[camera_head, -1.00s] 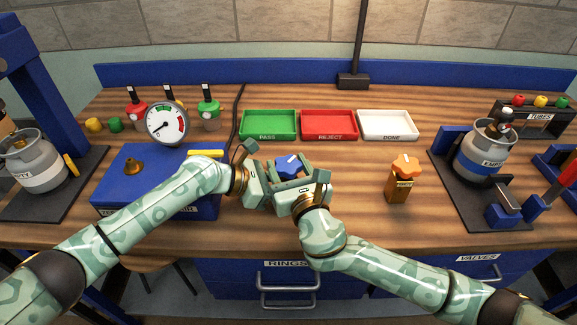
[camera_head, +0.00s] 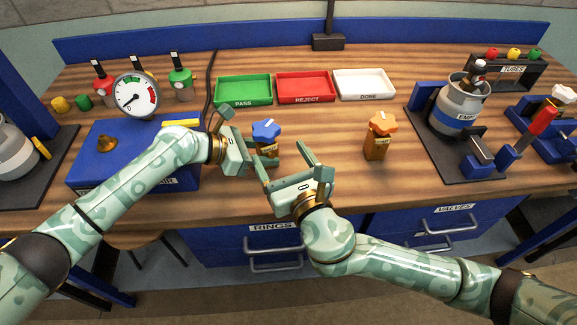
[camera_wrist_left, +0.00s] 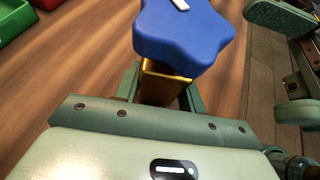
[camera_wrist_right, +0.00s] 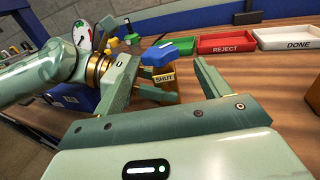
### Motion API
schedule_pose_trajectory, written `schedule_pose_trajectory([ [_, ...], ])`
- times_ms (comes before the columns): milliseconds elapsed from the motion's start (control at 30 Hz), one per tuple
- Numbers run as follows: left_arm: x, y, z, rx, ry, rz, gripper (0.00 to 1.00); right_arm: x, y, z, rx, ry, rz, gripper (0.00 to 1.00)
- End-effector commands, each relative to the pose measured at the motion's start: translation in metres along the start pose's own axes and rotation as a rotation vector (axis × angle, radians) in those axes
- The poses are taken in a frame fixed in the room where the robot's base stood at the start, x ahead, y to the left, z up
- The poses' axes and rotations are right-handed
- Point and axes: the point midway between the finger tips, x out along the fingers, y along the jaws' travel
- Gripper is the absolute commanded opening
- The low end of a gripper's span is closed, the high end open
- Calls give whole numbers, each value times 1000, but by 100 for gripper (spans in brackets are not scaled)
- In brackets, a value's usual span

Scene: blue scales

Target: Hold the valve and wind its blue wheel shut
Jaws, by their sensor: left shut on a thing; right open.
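The valve has a blue star-shaped wheel (camera_head: 266,131) with a white mark, on a brass body (camera_head: 267,150). It stands upright at the middle front of the bench. My left gripper (camera_wrist_left: 160,92) is shut on the brass body, just under the wheel (camera_wrist_left: 185,38). My right gripper (camera_head: 281,152) is open and empty, to the front right of the valve and apart from the wheel. In the right wrist view the wheel (camera_wrist_right: 170,50) lies beyond the open fingers. A label reading SHUT (camera_wrist_right: 164,79) shows on the body.
An orange-wheeled valve (camera_head: 379,136) stands to the right. Green (camera_head: 243,101), red (camera_head: 306,99) and white (camera_head: 364,97) trays lie behind. A blue box with a gauge (camera_head: 136,95) is at left, a cylinder stand (camera_head: 458,108) at right. The bench between the two valves is clear.

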Motion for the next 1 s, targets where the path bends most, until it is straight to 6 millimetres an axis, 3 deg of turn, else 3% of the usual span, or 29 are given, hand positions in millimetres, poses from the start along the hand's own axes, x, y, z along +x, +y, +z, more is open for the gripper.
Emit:
schedule_pose_trajectory([
  [100, 0, 0, 0, 0, 0, 1, 27, -21, 0, -1, 0, 2, 0, 75],
  [233, 0, 0, 0, 0, -1, 1, 27, -32, 0, 0, -1, 0, -1, 75],
  [567, 0, 1, 1, 0, -1, 1, 27, -35, 0, 1, -1, -1, 0, 75],
  [667, 0, 1, 1, 0, -1, 1, 27, -29, -2, 10, -8, -25, -1, 75],
  [767, 0, 1, 1, 0, -1, 1, 27, -12, -2, 45, -21, -104, 6, 75],
  [867, 0, 0, 1, 0, -2, 1, 27, 11, 11, 98, -51, -225, 39, 75],
  [1000, 0, 0, 1, 0, -2, 1, 27, 48, 48, 172, -185, -424, 124, 75],
])
